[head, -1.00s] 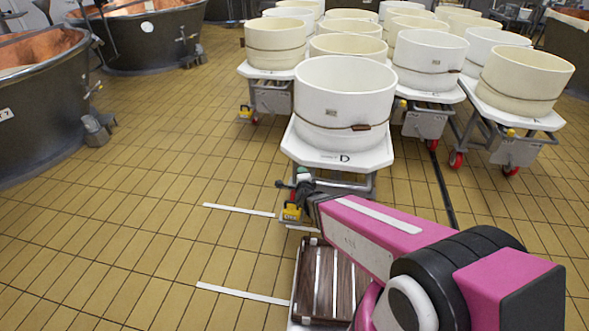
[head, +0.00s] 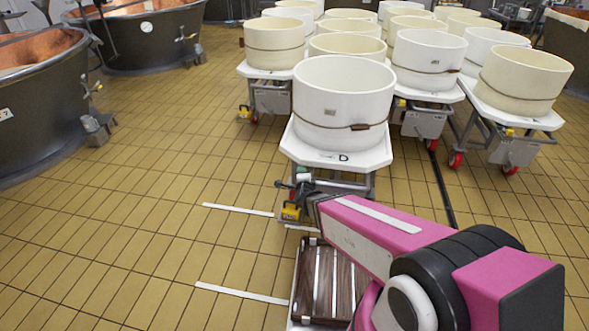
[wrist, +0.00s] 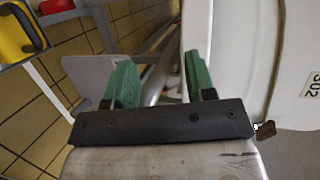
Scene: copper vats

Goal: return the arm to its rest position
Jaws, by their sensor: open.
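My gripper (wrist: 160,78) is open, with two green fingers apart and nothing between them in the wrist view. In the head view my pink arm (head: 375,222) reaches forward, and its gripper (head: 296,186) is small and partly hard to make out at the front edge of the trolley marked D (head: 305,152). The large white tub (head: 343,104) stands on that trolley. In the wrist view a white tub wall (wrist: 300,85) with a number label is close to the right of the fingers. Whether they touch it cannot be told.
Several more tubs (head: 522,78) on wheeled trolleys stand behind and to the right. Dark vats with copper insides (head: 45,110) stand at the left. The tiled floor (head: 150,190) at the left is free. A slatted wooden rack (head: 330,282) lies low beside my arm.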

